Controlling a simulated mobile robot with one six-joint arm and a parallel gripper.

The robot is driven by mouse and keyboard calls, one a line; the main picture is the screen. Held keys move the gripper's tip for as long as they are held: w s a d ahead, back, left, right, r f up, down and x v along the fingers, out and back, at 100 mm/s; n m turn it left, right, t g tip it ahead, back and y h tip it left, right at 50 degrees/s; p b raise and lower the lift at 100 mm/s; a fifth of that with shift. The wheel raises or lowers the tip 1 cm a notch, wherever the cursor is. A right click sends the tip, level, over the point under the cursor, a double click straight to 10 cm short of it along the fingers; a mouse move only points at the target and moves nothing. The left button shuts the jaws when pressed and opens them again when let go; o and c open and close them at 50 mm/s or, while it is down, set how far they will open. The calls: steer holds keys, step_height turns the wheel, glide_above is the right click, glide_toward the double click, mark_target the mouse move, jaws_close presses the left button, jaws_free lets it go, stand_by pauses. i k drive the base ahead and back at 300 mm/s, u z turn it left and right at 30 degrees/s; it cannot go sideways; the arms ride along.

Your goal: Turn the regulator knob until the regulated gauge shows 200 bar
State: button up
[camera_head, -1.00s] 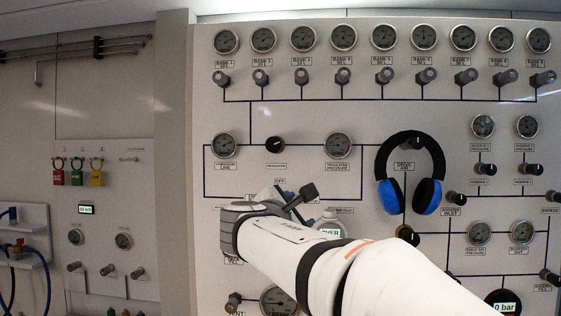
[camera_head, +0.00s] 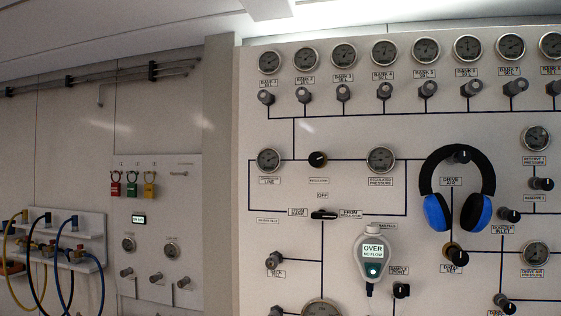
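The regulator knob (camera_head: 317,159) is a small black knob on the panel, with a "regulator" label below it. The regulated pressure gauge (camera_head: 381,159) is a round dial to its right, joined by a dark line. Its needle and numbers are too small to read. My gripper and arm are not in view now, and nothing covers the knob or the gauge.
Blue and black headphones (camera_head: 457,190) hang right of the gauge. A white handheld meter reading "OVER" (camera_head: 372,252) hangs below it. A black selector handle (camera_head: 323,214) sits under the knob. Hoses (camera_head: 60,255) and coloured padlocks (camera_head: 132,189) are at the left.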

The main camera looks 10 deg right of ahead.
mark_target(316, 159)
steer(key=u, duration=1.7)
steer(key=k, duration=1.05)
steer(key=z, duration=1.35)
steer(key=i, duration=1)
